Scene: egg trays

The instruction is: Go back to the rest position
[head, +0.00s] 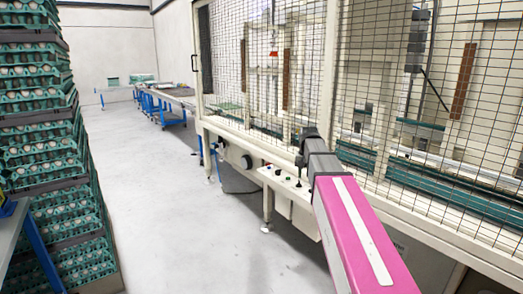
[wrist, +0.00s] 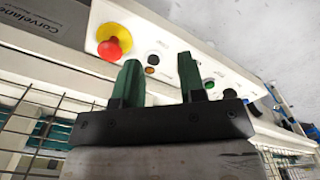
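My gripper (wrist: 160,82) shows in the wrist view with two green-tipped fingers standing apart and nothing between them. It is in front of a pale control panel (wrist: 225,78) with small knobs and buttons. A red mushroom button on a yellow base (wrist: 114,42) sits left of the fingers. In the head view my pink arm reaches forward from the lower right. Its dark end is at the machine's control panel (head: 286,178). The fingers are small there, and I cannot tell whether they touch the panel.
A caged machine (head: 270,75) with wire mesh fills the right side, close to my arm. Tall stacks of green egg trays (head: 45,125) stand at the left. A blue-legged conveyor table (head: 165,98) is at the back. The grey floor (head: 165,200) between them is clear.

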